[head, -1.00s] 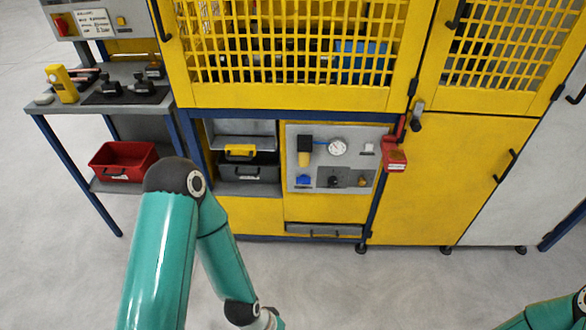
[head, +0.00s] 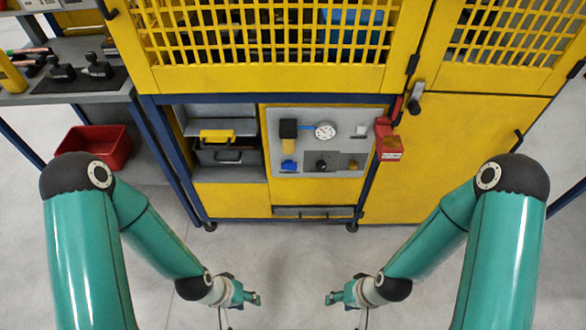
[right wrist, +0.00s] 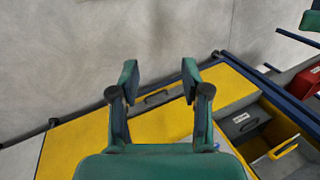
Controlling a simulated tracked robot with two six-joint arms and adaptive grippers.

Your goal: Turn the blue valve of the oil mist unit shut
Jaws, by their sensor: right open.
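The oil mist unit's grey panel (head: 350,121) is in the lower front of the yellow machine in the head view. The small blue valve (head: 289,165) sits at the panel's lower left, below a yellowish bowl (head: 289,146). My left gripper (head: 256,298) and my right gripper (head: 332,298) are low in the head view, above the floor, well apart from the panel and facing each other. My right gripper is open and empty in the right wrist view (right wrist: 160,82). The left fingers are too small to judge. The right wrist view does not clearly show the valve.
A red box (head: 386,140) is at the panel's right edge. An open bay on its left holds a dark case (head: 229,157) and a yellow-handled case (head: 217,136). A red bin (head: 95,146) is under the left bench. The floor (head: 290,255) before the machine is clear.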

